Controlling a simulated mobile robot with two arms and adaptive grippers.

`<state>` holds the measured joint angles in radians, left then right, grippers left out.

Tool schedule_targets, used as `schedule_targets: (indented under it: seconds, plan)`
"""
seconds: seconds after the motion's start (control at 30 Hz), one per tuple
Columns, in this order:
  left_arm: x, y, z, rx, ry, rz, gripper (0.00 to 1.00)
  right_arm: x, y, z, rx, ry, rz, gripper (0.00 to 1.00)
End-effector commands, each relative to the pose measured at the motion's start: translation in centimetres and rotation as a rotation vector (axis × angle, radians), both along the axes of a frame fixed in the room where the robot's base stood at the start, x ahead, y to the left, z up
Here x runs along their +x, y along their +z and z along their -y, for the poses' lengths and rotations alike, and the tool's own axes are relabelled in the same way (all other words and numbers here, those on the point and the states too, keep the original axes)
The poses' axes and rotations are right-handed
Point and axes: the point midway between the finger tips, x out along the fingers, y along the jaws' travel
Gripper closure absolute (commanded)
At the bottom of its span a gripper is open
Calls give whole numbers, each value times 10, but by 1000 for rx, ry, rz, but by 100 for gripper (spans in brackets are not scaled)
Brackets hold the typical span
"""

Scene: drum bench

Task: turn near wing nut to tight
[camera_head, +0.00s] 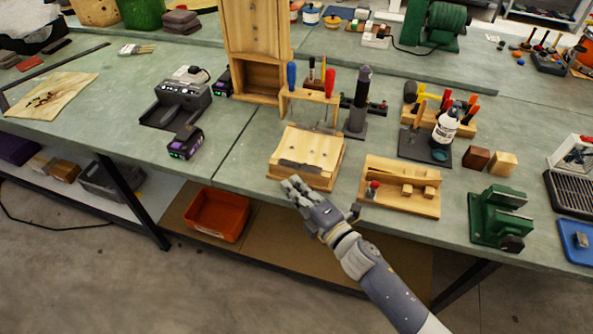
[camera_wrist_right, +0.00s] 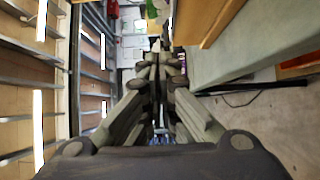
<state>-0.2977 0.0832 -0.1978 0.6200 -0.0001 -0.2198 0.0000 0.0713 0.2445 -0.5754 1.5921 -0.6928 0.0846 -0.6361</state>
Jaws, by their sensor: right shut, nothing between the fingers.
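A pale wooden box with a sloped top (camera_head: 313,142) sits at the bench's front edge in the head view. A dark metal bar (camera_head: 300,167) runs along its lower front. Small parts at the bar's ends are too small to make out, so I cannot pick out the near wing nut. My right gripper (camera_head: 291,186) is at the box's front left corner, over the bench edge; I cannot tell if it touches. Its fingers are shut and empty, and they also show together in the right wrist view (camera_wrist_right: 161,62). My left gripper is not in view.
Right of the box are a wooden fixture with a red knob (camera_head: 400,187) and a green vise (camera_head: 498,217). A tool rack (camera_head: 309,97) and a dark upright cylinder (camera_head: 359,100) stand behind. Bare bench top lies left of the box. An orange bin (camera_head: 217,214) is below.

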Motion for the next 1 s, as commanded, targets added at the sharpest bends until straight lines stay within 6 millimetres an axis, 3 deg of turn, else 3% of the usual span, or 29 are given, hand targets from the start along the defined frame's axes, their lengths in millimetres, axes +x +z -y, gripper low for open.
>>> schedule_targets:
  seconds: [0.1, 0.3, 0.77, 1.0]
  plan:
    - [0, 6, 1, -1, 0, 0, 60, 19, 2, 1, 0, 0, 1, 100]
    - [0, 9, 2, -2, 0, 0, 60, 37, 1, 3, 1, 1, 1, 100]
    - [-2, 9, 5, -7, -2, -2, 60, 41, 0, 4, 1, 2, 0, 100]
    - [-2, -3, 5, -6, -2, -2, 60, 54, -2, -4, 1, 2, 3, 100]
